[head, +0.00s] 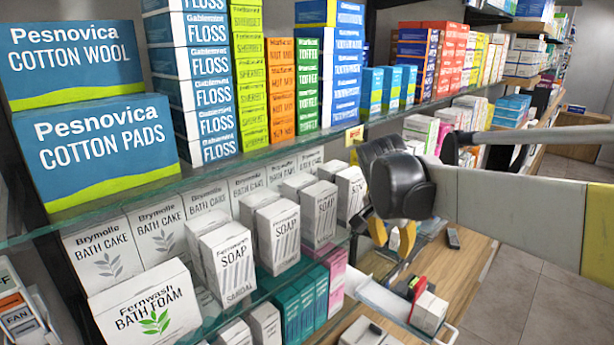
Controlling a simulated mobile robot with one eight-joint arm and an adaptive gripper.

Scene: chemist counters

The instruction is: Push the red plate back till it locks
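A small red plate (417,288) stands upright over a pale tray (378,300) on the wooden counter, at lower right of the middle. A dark part sits beside its left face, and small white boxes (429,312) stand close on its right and near side. Whether they touch it I cannot tell. My gripper (392,237) hangs above and a little left of the plate, with yellow fingertips pointing down. The fingertips are apart with nothing seen between them, and the gripper looks clear of the plate. The plate's lower edge and any lock are hidden or too small to make out.
Glass shelves with soap boxes (319,213) and floss boxes (205,85) run along the left, close to my gripper. Open tiled floor (530,300) lies to the right.

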